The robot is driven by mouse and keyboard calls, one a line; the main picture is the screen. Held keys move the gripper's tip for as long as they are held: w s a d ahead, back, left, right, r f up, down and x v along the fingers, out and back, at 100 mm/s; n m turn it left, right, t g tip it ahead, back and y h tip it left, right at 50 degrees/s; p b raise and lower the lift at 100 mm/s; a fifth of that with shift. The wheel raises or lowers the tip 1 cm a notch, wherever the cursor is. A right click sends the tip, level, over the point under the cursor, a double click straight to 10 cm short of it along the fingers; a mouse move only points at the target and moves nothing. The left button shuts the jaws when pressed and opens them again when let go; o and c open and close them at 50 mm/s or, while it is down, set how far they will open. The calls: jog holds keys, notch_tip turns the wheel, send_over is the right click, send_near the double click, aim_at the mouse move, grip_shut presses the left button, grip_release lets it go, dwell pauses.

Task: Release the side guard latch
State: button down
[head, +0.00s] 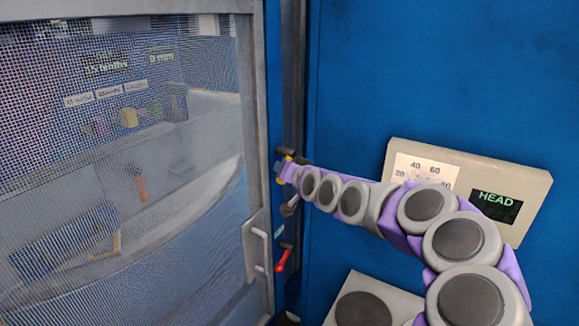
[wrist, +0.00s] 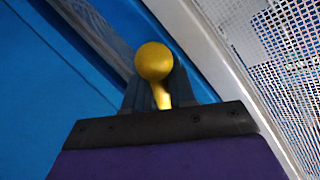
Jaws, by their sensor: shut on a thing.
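The mesh side guard (head: 258,120) fills the left of the head view and looks closed against the blue frame. A yellow ball-ended lever (wrist: 153,62) stands between my fingers in the wrist view, its knob above the fingertips. My gripper (head: 284,163) is shut on this lever's stem, at the post beside the guard's right edge; it also shows in the wrist view (wrist: 155,92). In the head view my gripper mostly hides the lever. A red-handled lever (head: 283,260) sits lower on the same post, apart from my gripper.
A grey pull handle (head: 258,248) is on the guard's lower right edge. To the right, a blue panel (head: 350,70) carries a tilted beige box (head: 540,190) with a dial and a "HEAD" display, close behind my arm. Blurred machine parts show behind the mesh.

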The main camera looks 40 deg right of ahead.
jog(key=shift+a+r+m+p, duration=0.1)
jog(key=shift+r+m+p, duration=0.3)
jog(key=shift+r, duration=0.1)
jog(key=shift+s+a+r+m+g+y+p, duration=0.15)
jog(key=shift+a+r+m+g+y+p, duration=0.15)
jog(key=shift+m+g+y+p, duration=0.55)
jog(key=shift+s+a+r+m+g+y+p, duration=0.15)
jog(key=shift+r+m+g+y+p, duration=0.35)
jog(key=shift+p, duration=0.6)
jog(key=c, duration=1.3)
grip_release()
jog(key=shift+o, duration=1.2)
jog(key=shift+d+f, duration=0.2)
jog(key=v, duration=1.7)
jog(key=shift+s+d, duration=0.15)
jog(key=shift+d, duration=0.1)
jog(key=shift+f, duration=0.1)
